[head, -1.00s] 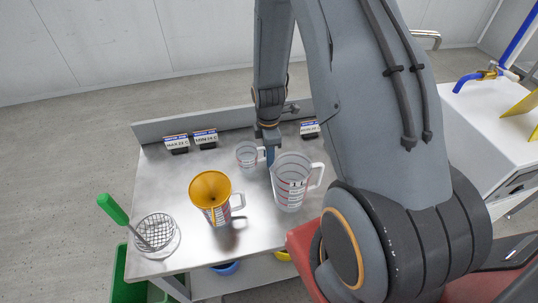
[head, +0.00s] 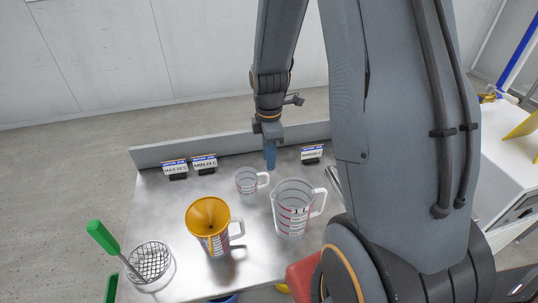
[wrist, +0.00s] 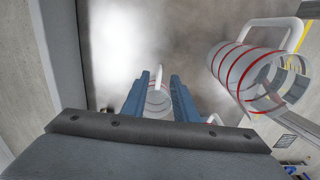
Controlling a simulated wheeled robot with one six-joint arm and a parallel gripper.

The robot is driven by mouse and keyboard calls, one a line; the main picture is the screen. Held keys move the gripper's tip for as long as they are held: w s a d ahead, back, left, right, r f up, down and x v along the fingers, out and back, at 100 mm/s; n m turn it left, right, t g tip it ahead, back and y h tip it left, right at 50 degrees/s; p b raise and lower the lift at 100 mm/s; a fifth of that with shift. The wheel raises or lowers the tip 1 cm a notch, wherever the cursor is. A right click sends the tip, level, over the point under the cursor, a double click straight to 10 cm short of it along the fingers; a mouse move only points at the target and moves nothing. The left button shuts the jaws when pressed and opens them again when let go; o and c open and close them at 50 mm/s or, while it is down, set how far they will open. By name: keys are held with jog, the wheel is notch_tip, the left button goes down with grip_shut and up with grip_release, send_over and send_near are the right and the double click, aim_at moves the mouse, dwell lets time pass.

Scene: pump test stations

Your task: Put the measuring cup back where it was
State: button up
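A small clear measuring cup (head: 246,182) stands upright on the steel table, its handle toward the right. A large clear measuring cup (head: 291,212) with red marks stands to its right and nearer. A third cup (head: 216,244) at front left has an orange funnel (head: 208,213) in its mouth. My gripper (head: 270,162) is above the table, above and right of the small cup in the head view. In the wrist view its blue fingers (wrist: 160,100) are apart, and the small cup (wrist: 158,103) shows below, between them. The large cup (wrist: 250,72) shows at right.
Label stands (head: 175,169) (head: 204,164) sit at the back left of the table, and another (head: 311,154) at the back right. A raised back edge (head: 228,147) bounds the table. The left middle is clear.

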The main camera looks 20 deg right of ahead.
jog(key=shift+r, duration=0.55)
jog(key=shift+s+a+r+m, duration=0.15)
jog(key=shift+r+m, duration=0.15)
jog(key=s+a+r+m, duration=0.3)
jog(key=s+m, duration=0.2)
jog(key=m, duration=0.2)
jog(key=s+a+r+m+t, duration=0.1)
jog(key=s+a+r+m, duration=0.2)
jog(key=s+m, duration=0.3)
jog(key=shift+s+a+r+m, duration=0.2)
jog(key=shift+a+r+m, duration=0.15)
jog(key=shift+r+m, duration=0.6)
